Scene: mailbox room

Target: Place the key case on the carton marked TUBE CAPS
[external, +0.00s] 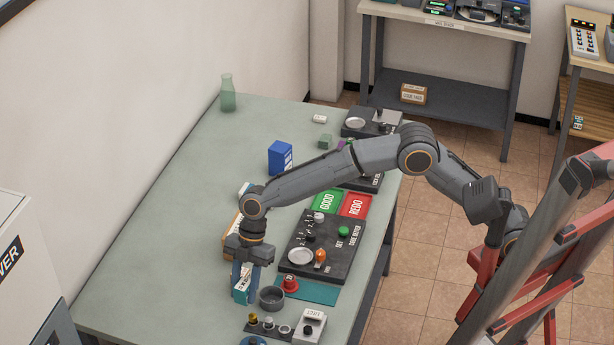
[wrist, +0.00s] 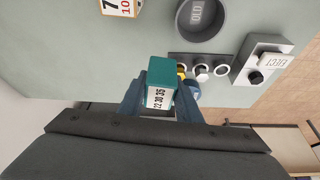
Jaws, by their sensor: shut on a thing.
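My gripper (external: 243,268) points down over the near part of the green table and is shut on a small teal case with a white label (external: 242,289). In the wrist view my gripper (wrist: 162,100) has a finger on each side of this teal case (wrist: 158,75); its label shows numbers. No readable mark confirms that it is the key case. I cannot read TUBE CAPS on any carton. A brown carton (external: 413,94) with small lettering sits on the lower shelf at the back. An orange and white box (external: 232,226) is partly hidden behind my arm.
A dark round dish (external: 272,298), marked OLD in the wrist view (wrist: 200,18), stands right of my gripper. A red knob (external: 290,284), black control panel (external: 318,246) and blue box (external: 280,157) stand nearby. The table's left side is clear.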

